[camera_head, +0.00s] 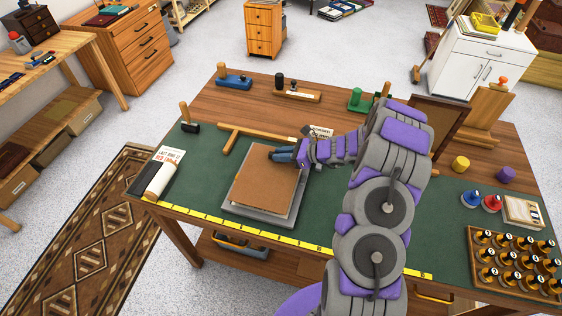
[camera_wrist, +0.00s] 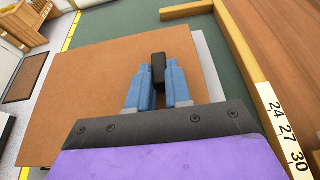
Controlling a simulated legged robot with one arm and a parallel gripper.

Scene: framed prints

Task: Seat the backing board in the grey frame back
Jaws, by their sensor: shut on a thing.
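The brown backing board (camera_head: 262,190) lies over the grey frame back (camera_head: 237,208) on the green mat. It covers most of the frame, whose grey edge shows along the front and right side. My gripper (camera_head: 284,155) is at the board's far right edge. In the wrist view the blue fingers (camera_wrist: 158,75) are shut on a small black tab or knob (camera_wrist: 158,70) at the board (camera_wrist: 95,85). A strip of the grey frame (camera_wrist: 208,68) shows beside the board there. I cannot tell whether the board lies flat inside the frame or rests on its rim.
A yellow ruler (camera_head: 290,241) runs along the front edge. A numbered strip (camera_wrist: 280,125) is near my gripper.

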